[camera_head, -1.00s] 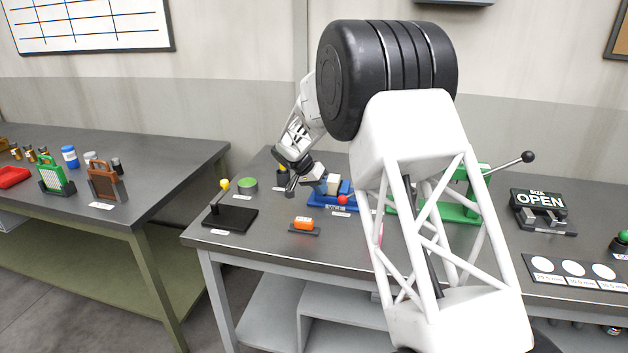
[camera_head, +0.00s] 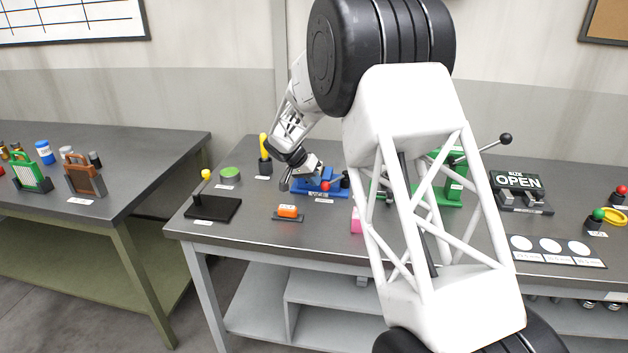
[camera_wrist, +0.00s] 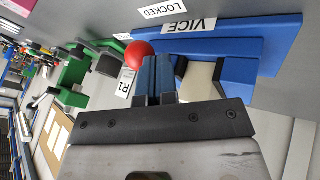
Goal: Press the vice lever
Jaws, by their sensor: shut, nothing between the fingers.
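The blue vice (camera_head: 330,194) sits on the grey bench in the head view, partly hidden by my gripper (camera_head: 297,175). Its lever's red ball (camera_head: 325,186) shows at the front of the vice. In the wrist view the red ball (camera_wrist: 139,54) lies right beside the tips of my gripper (camera_wrist: 157,60); I cannot tell whether they touch. The blue vice (camera_wrist: 262,50) also shows there, with a pale block (camera_wrist: 200,78) behind my fingers. My fingers are shut together and empty. The lever's shaft is mostly hidden.
A green press (camera_head: 450,190) stands to the right. My arm hides part of the bench.

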